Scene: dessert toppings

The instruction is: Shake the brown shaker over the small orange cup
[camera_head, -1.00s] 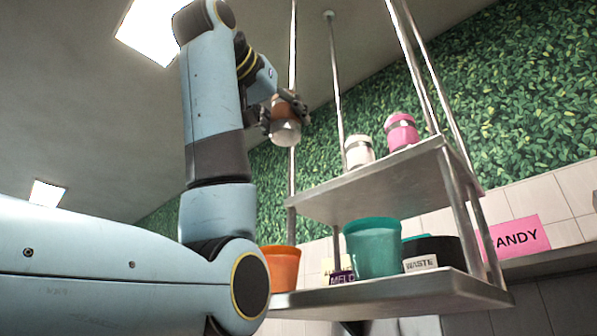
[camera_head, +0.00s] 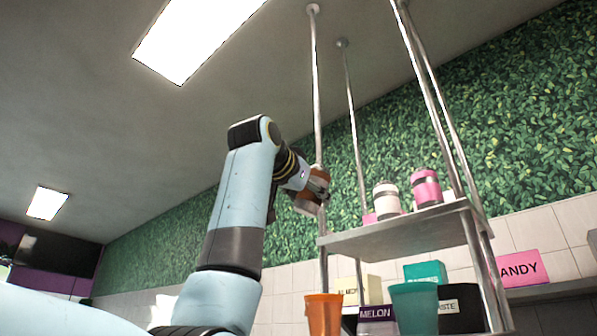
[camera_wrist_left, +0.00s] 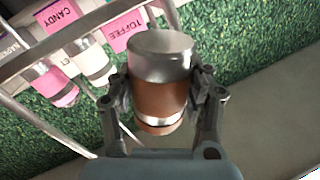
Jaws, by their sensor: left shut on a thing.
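My left gripper (camera_head: 313,190) is shut on the brown shaker (camera_head: 319,179), which it holds high in the air, tilted with its pale end (camera_head: 305,207) down. In the left wrist view the brown shaker (camera_wrist_left: 158,98) sits between both fingers, with its silver cap towards the top of the picture. The orange cup (camera_head: 324,314) stands at the bottom of the head view, upright, its lower part cut off. The shaker appears above this cup in the picture; how far apart they are in depth I cannot tell. My right gripper is not in view.
A hanging metal shelf (camera_head: 400,237) holds a white shaker (camera_head: 386,202) and a pink shaker (camera_head: 426,189). A teal cup (camera_head: 414,308) stands right of the orange cup. Labelled bins stand behind. Vertical metal poles (camera_head: 317,80) run close by my gripper.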

